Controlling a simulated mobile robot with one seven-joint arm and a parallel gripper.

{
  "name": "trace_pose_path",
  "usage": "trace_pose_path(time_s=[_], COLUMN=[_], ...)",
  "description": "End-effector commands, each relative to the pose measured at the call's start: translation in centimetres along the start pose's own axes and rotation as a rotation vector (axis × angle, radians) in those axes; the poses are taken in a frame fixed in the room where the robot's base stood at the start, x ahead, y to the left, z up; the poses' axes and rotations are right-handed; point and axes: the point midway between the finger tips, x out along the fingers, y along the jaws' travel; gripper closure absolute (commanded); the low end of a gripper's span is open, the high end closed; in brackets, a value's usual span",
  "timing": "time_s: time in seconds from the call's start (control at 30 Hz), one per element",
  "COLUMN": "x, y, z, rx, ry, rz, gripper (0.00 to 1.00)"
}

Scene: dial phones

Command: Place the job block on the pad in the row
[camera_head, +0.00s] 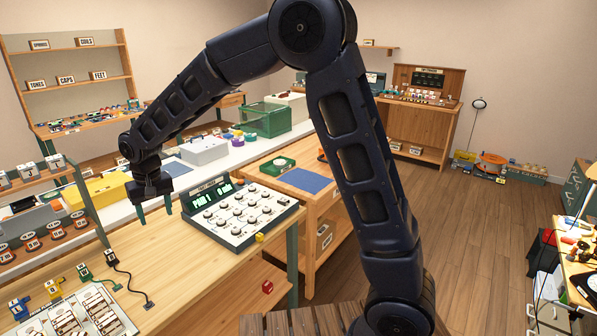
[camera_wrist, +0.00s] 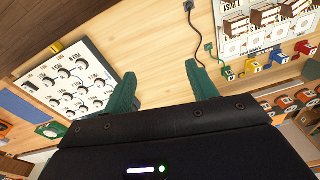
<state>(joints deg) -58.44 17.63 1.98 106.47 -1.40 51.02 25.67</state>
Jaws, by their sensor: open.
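My gripper (camera_head: 155,208) is open and empty above the wooden bench (camera_head: 180,265), left of the dial panel (camera_head: 235,212). Its two green fingers also show in the wrist view (camera_wrist: 163,86), with bare bench between them. I cannot tell which block is the job block.
Blue, yellow and green lettered pieces (camera_head: 52,288) stand beside the row board. A black cable (camera_head: 130,278) lies on the bench. A rack (camera_head: 40,215) stands at left. The bench middle is clear.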

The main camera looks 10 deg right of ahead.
Motion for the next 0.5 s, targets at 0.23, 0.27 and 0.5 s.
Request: trace_pose_path(time_s=[0.23, 0.27, 0.5], x=[-6.5, -7.1, -11.7], y=[12.3, 13.7, 23.5], z=[2.0, 2.5, 7.4], rx=[0.105, 0.117, 0.211], ry=[0.058, 0.065, 0.118], rz=[0.000, 0.001, 0.015], gripper=[0.42, 0.42, 0.42])
